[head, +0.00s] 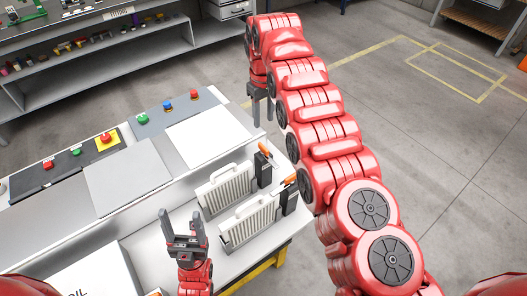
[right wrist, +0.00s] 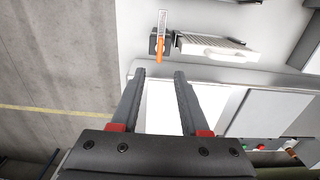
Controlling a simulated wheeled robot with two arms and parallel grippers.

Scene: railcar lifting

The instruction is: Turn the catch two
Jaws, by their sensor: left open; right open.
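Two pale ribbed units stand on the grey bench, a farther one (head: 226,187) and a nearer one (head: 248,219). At each right end is a black block with an orange catch handle, the farther (head: 264,149) and the nearer (head: 289,179). No label shows which is catch two. My right gripper (head: 262,108) is open and empty, fingers down, beyond the farther catch. In the right wrist view, an orange handle (right wrist: 161,48) on a black block lies just ahead of the open fingertips (right wrist: 160,75), apart from them. My left gripper (head: 181,220) is open and empty, left of the nearer unit.
A button panel (head: 150,128) and a dark panel with a red button (head: 106,138) line the bench's back. A grey plate (head: 125,175) and a white plate (head: 208,135) lie in front. Shelving (head: 100,60) stands behind. Open floor (head: 440,150) lies to the right.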

